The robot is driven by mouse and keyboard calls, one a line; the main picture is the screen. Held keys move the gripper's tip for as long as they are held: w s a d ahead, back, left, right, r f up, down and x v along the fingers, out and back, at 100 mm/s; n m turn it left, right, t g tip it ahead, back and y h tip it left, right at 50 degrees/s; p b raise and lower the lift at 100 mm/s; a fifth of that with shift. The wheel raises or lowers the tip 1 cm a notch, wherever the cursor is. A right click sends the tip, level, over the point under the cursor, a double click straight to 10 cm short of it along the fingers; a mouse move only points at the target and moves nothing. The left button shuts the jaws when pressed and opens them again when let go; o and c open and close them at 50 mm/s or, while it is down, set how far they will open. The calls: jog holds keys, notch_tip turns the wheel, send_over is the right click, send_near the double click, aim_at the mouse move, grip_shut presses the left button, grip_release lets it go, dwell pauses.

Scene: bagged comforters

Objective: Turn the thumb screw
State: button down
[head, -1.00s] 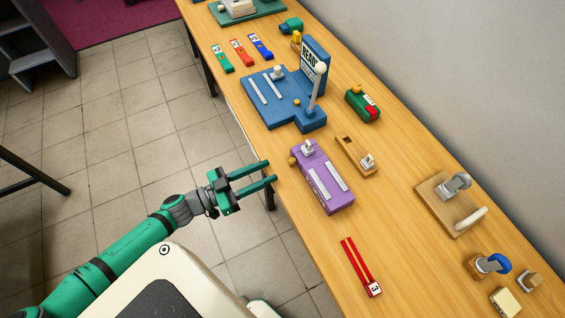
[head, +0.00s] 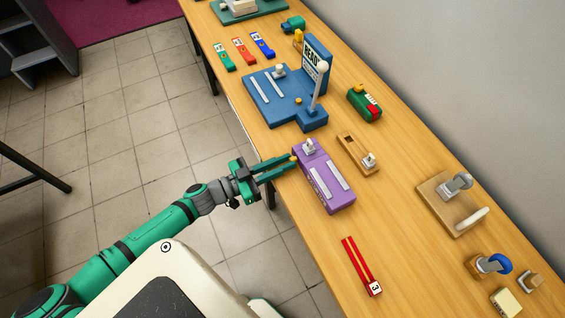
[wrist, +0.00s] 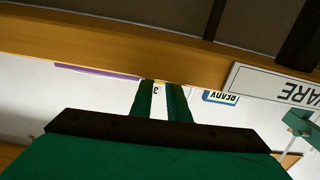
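The purple box (head: 323,180) stands on the wooden table near its left edge, with two pale strips and a small grey fitting (head: 309,147) on top. A small brass-yellow knob (head: 295,158), seemingly the thumb screw, is on its left side near the far end. My gripper (head: 292,162) reaches in from the left, its green fingertips at this knob and partly hiding it. In the wrist view, the fingers (wrist: 160,90) are a little apart, with a sliver of yellow (wrist: 160,81) between their tips. I cannot tell whether they press on it.
The blue fixture (head: 279,92) with its READY sign (head: 314,62) and pale-knobbed lever stands beyond the box. A small wooden block (head: 358,153) lies right of it.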

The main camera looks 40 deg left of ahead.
jog(key=shift+m, duration=1.6)
jog(key=c, duration=1.7)
grip_release()
jog(key=shift+s, duration=0.1)
jog(key=v, duration=1)
jog(key=shift+s+a, duration=0.1)
jog(key=shift+s, duration=0.25)
